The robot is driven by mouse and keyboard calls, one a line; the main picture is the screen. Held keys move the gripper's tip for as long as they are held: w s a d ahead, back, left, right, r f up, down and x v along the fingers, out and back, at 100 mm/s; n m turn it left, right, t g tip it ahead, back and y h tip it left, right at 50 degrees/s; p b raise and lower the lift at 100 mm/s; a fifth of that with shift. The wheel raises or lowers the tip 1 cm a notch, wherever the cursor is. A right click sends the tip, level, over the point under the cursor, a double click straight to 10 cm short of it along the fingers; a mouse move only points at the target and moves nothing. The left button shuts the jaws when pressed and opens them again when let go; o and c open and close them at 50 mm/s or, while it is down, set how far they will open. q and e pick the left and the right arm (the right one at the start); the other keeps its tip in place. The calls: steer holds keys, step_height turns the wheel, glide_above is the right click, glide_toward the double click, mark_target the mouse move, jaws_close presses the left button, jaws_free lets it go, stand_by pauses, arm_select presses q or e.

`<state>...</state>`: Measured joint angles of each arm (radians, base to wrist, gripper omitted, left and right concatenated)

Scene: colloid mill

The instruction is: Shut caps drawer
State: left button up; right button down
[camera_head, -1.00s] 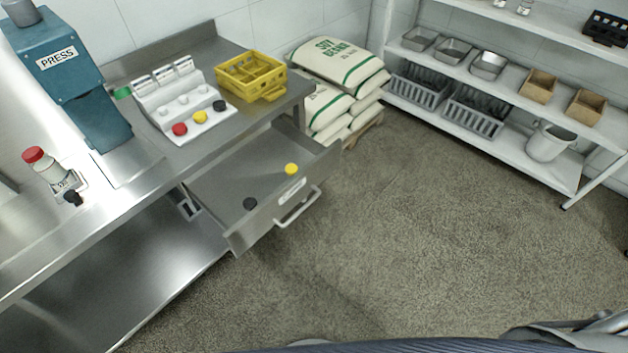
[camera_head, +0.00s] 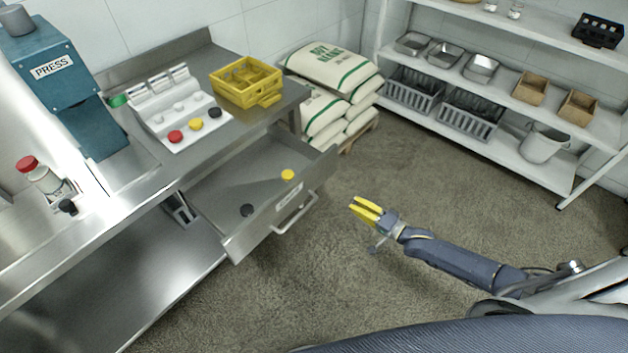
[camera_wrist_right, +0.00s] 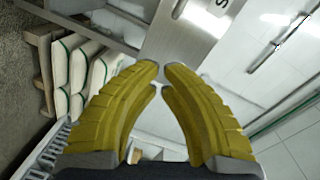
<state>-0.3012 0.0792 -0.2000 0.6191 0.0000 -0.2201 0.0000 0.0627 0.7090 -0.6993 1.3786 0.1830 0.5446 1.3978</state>
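The drawer (camera_head: 243,184) stands pulled out under the steel bench, with a label and a bar handle (camera_head: 295,213) on its front. A yellow cap (camera_head: 288,175) and a black cap (camera_head: 247,210) lie inside. My right gripper (camera_head: 353,203) is above the floor, to the right of the handle and apart from it, pointing left. Its yellow fingers (camera_wrist_right: 159,67) are empty, with their tips drawn together and only a sliver between them in the right wrist view. That view also shows a pale panel with a cut-off label (camera_wrist_right: 209,16). My left gripper is not in view.
On the bench are a blue press (camera_head: 62,75), a white cap rack (camera_head: 177,110), a yellow crate (camera_head: 245,80) and a red-capped bottle (camera_head: 40,174). Sacks (camera_head: 328,72) are stacked on a pallet behind the drawer. Shelves (camera_head: 500,150) stand right. Open floor lies before the drawer.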

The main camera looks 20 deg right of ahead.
steer(key=r+m, duration=0.2)
steer(key=m, duration=0.2)
glide_toward(318, 178)
steer(key=shift+t+y, duration=0.4)
steer(key=x, duration=0.8)
steer(key=shift+a+f, duration=0.1)
steer(key=shift+f, duration=0.2)
steer(key=shift+w, duration=0.15)
